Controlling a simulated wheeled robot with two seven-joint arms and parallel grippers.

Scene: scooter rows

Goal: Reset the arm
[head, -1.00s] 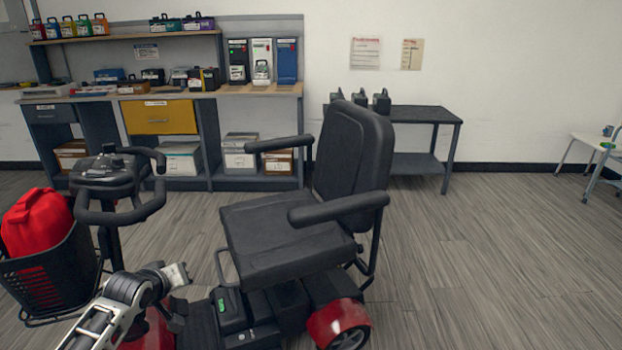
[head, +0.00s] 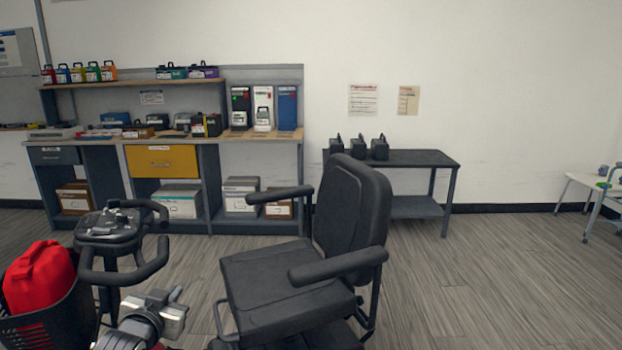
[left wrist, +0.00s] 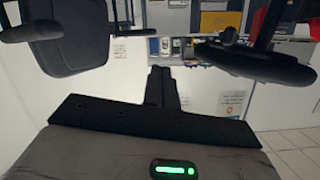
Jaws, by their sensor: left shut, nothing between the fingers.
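My left arm comes in at the lower left of the head view, with its gripper (head: 176,297) in front of the scooter's seat and beside the handlebar. The gripper is shut and empty. The scooter has a black seat (head: 285,285) with armrests, a black handlebar (head: 125,250) and a front basket (head: 50,325) holding a red bag-like object (head: 40,278). The left wrist view shows the seat (left wrist: 75,45) upside down at upper left and a dark part with a green-lit indicator (left wrist: 175,170) close up. My right gripper is not in view.
A workbench (head: 270,137) with bins, boxes and a yellow drawer (head: 162,161) stands along the back wall. A dark side table (head: 425,158) bears several black objects. A white table (head: 580,180) is at the far right. The floor (head: 500,290) at right is clear.

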